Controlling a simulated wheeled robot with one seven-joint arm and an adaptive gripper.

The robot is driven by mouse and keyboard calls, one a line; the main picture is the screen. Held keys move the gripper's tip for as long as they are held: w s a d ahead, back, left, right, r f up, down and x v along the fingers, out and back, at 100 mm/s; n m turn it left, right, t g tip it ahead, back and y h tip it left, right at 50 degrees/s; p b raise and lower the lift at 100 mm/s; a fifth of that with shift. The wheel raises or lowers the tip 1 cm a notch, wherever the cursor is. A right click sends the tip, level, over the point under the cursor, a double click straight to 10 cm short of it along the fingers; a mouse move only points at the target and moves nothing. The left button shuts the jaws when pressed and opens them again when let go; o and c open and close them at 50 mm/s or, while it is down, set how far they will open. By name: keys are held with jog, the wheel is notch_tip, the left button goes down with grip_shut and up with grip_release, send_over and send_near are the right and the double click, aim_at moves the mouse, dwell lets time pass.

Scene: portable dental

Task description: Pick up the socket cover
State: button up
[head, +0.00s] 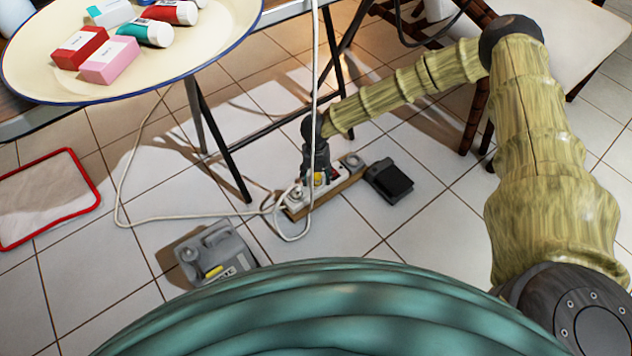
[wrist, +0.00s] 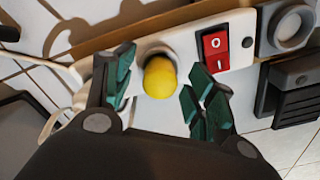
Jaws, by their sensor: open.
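A yellow rounded piece, which looks like the socket cover (wrist: 160,77), sits at a round socket on the white power strip (wrist: 240,48). In the head view the yellow piece (head: 318,179) shows just below my gripper. My gripper (wrist: 165,100) is open, with one green-padded finger on each side of the yellow piece. I cannot tell whether the pads touch it. A red rocker switch (wrist: 215,50) is right of it on the strip. In the head view my wrist hides part of the strip.
The strip lies on a wooden board (head: 350,181) on the tiled floor. A black pedal (head: 389,182) is to its right and a grey device (head: 215,257) to its left. A white cable (head: 180,217) runs across the floor; another hangs near my wrist. Table legs (head: 222,145) stand behind.

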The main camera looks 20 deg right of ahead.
aim_at(316, 174)
jog(key=c, duration=1)
jog(key=shift+o, duration=0.2)
jog(key=shift+r, duration=0.15)
jog(key=shift+r+p, duration=0.55)
jog(key=shift+c, duration=0.4)
notch_tip(316, 174, up, 3)
jog(key=shift+r+p, duration=0.1)
jog(key=shift+p, duration=1.15)
jog(key=s+a+p, duration=0.1)
jog(key=s+p, duration=0.1)
jog(key=s, duration=0.3)
jog(key=s+a+p, duration=0.1)
jog(key=s, duration=0.4)
jog(key=s+p, duration=0.2)
jog(key=s, duration=0.3)
jog(key=shift+s+a+r+p, duration=0.25)
jog(key=shift+s+a+p, duration=0.05)
jog(key=shift+s+a, duration=0.1)
